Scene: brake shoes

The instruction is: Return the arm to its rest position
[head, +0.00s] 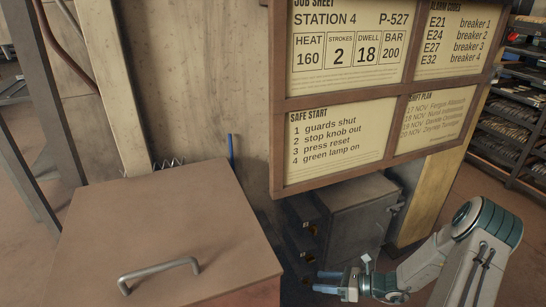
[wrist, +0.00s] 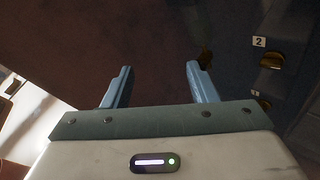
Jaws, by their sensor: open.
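My arm comes in at the lower right of the head view, bent at the elbow, with its forearm reaching left. My gripper (head: 328,282) is at the end of it, low in front of a dark grey cabinet (head: 355,225). In the wrist view my gripper (wrist: 158,85) shows two blue fingers spread apart with nothing between them. Dark floor lies beyond the fingers. To their right is a dark panel with brass-coloured knobs (wrist: 271,60) and a small plate marked 2 (wrist: 259,42).
A brown box with a closed lid (head: 150,225) and a metal handle (head: 158,273) stands at the lower left. A framed notice board (head: 385,88) hangs above the cabinet. Shelves with many parts (head: 510,125) stand at the far right. Open floor (head: 500,215) lies before them.

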